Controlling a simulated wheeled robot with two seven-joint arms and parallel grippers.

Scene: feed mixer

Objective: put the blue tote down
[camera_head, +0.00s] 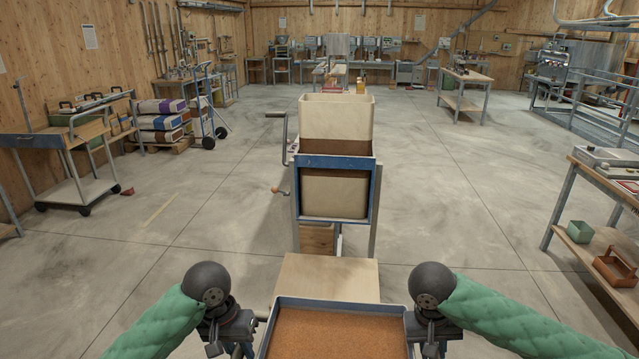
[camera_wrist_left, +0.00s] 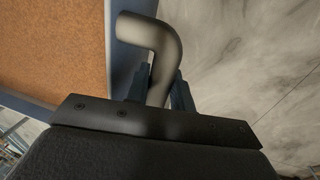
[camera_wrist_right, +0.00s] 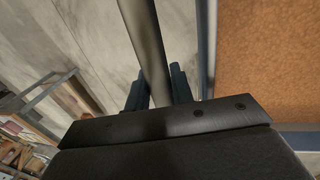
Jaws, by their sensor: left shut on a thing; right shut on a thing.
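The blue tote (camera_head: 340,302), filled with orange-brown granular feed (camera_head: 335,335), is at the bottom centre of the head view, cut off by the frame's edge. My left gripper (camera_head: 240,350) is shut on the grey bar handle (camera_wrist_left: 158,60) at its left side. My right gripper (camera_head: 432,350) is shut on the handle (camera_wrist_right: 147,45) at its right side. The tote looks about level between both grippers. Its underside is hidden, so I cannot tell whether it touches anything below.
A pale wooden platform (camera_head: 328,277) lies just beyond the tote. Behind it stands the mixer, with a blue frame (camera_head: 335,219), a cream hopper (camera_head: 336,118) and a side crank (camera_head: 284,127). A workbench (camera_head: 610,175) stands at right, a cart (camera_head: 60,135) at left.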

